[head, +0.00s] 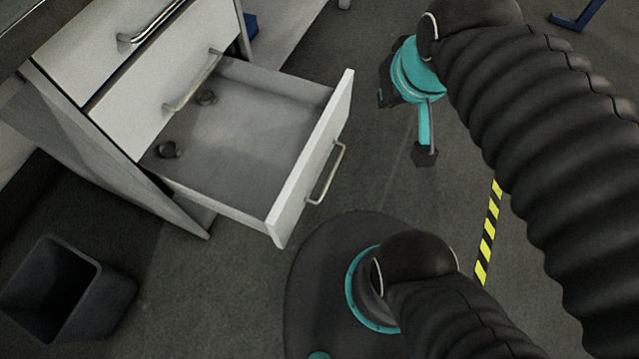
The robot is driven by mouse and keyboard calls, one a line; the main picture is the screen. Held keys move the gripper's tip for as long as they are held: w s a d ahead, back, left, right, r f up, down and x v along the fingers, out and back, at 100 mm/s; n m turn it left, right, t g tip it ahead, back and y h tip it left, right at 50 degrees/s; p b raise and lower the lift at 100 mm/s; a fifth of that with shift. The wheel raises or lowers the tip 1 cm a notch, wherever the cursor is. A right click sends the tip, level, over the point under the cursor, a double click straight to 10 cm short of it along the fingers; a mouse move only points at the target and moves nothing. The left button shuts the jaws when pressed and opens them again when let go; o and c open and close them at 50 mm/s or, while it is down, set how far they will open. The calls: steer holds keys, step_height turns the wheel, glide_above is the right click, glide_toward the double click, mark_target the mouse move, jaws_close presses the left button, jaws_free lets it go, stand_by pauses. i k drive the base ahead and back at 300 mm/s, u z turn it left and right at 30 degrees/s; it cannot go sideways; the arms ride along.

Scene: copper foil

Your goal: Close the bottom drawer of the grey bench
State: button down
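The grey bench (62,112) stands at the upper left with a stack of pale drawer fronts. Its bottom drawer (240,125) is pulled well out. The drawer's front panel (312,160) faces right and carries a metal bar handle (327,174). The drawers above it look shut. My gripper (408,118) is right of the drawer front, at the end of my black-sleeved arm, and apart from the panel in the picture. Its dark parts are small and partly hidden by the teal wrist, so I cannot tell whether it is open or shut.
A dark bin (66,290) stands on the floor at lower left. Yellow-black tape (488,232) marks the floor at right. Bare floor (378,160) shows right of the drawer front.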

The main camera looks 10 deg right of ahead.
mark_target(254, 157)
steer(key=z, duration=0.5)
steer(key=k, duration=1.2)
steer(key=u, duration=1.15)
